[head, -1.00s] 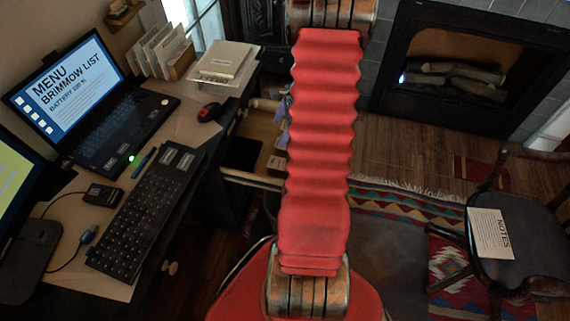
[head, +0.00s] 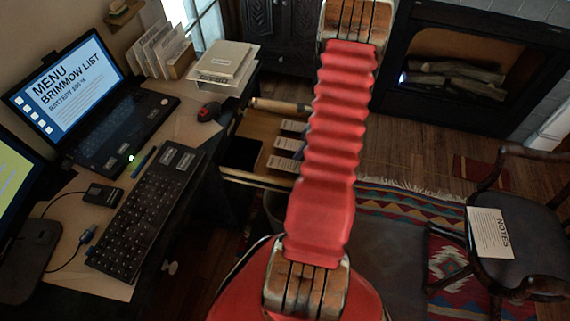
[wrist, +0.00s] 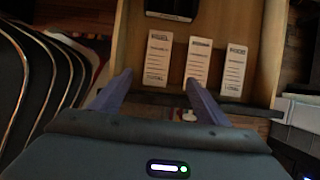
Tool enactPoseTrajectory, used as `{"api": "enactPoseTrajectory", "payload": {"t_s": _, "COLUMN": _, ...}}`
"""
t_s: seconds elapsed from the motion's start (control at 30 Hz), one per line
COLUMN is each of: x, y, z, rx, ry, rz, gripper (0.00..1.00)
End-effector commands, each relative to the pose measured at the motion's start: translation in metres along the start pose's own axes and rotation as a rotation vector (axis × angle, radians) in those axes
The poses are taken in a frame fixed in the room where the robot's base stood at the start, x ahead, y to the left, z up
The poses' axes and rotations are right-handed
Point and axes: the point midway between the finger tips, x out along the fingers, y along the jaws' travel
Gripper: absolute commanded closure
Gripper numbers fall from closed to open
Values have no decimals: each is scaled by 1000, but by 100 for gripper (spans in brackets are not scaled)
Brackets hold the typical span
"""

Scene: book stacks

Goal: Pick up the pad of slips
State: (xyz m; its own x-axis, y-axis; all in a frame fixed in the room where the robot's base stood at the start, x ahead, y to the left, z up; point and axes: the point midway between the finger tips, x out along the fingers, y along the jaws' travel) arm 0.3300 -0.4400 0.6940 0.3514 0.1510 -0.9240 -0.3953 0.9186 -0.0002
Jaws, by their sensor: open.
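Three white printed pads of slips lie side by side in an open wooden drawer. In the wrist view they are a left pad (wrist: 158,58), a middle pad (wrist: 198,61) and a right pad (wrist: 234,70). They also show in the head view as a far pad (head: 293,126), a middle pad (head: 288,143) and a near pad (head: 284,163). I cannot read their print. My gripper (wrist: 156,82) is open and empty, its two fingers pointing toward the drawer's front edge, below the left and middle pads in the picture. The head view does not show my gripper.
The drawer (wrist: 263,60) has raised wooden walls and a dark object (wrist: 172,9) at its back. In the head view, the desk (head: 187,128) with laptop and keyboard stands left, and a chair (head: 520,235) with a notes sheet stands right.

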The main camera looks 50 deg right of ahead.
Motion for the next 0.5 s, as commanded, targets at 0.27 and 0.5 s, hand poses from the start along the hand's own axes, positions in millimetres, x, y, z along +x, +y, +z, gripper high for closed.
{"api": "enactPoseTrajectory", "payload": {"t_s": 0.27, "x": 39, "y": 1, "z": 0, "rx": 1, "ry": 0, "rz": 3, "gripper": 31}}
{"api": "enactPoseTrajectory", "payload": {"t_s": 0.5, "x": 67, "y": 1, "z": 1, "rx": -1, "ry": 0, "rz": 2, "gripper": 31}}
